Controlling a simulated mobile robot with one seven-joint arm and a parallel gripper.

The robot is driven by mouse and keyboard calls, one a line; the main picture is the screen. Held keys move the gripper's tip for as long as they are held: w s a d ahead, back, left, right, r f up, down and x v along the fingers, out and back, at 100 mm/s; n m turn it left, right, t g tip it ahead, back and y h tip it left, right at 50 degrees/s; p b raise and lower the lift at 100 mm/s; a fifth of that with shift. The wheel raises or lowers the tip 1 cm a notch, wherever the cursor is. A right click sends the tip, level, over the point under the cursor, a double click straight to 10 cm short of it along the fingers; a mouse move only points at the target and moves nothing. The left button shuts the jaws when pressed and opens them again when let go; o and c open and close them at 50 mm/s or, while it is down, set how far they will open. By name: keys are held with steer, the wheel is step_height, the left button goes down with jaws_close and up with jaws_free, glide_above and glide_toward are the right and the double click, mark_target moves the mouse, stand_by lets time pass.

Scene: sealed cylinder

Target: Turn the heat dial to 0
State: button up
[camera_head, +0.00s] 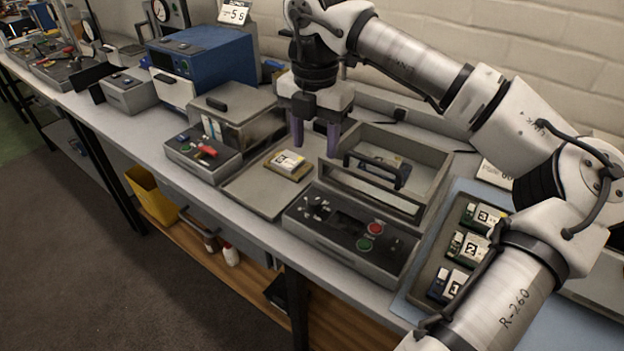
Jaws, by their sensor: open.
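A grey control box (300,235) stands at the front edge of the bench, in the middle of the view. Its dark top has white marks around what looks like a dial (317,209) at the left, and a red button (376,229) and a green button (365,244) at the right. The dial's setting is too small to read. My gripper (315,140) points down with its two purple fingers apart and nothing between them. It is above and behind the control box, apart from it.
Behind the box is an open-topped chamber (432,180) with a black handle (375,168). A numbered block (287,163) lies on a grey plate to the left. Another button box (203,155) stands farther left. A rack (430,285) of numbered blocks is at right, near my arm.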

mark_target(314, 200)
steer(key=f+p, duration=0.1)
steer(key=f, duration=0.5)
steer(key=f+p, duration=0.2)
steer(key=f, duration=0.5)
steer(key=shift+s+a+f, duration=0.1)
steer(key=shift+s+f, duration=0.1)
steer(key=shift+f, duration=0.1)
steer(key=c, duration=1)
steer(key=shift+f, duration=0.1)
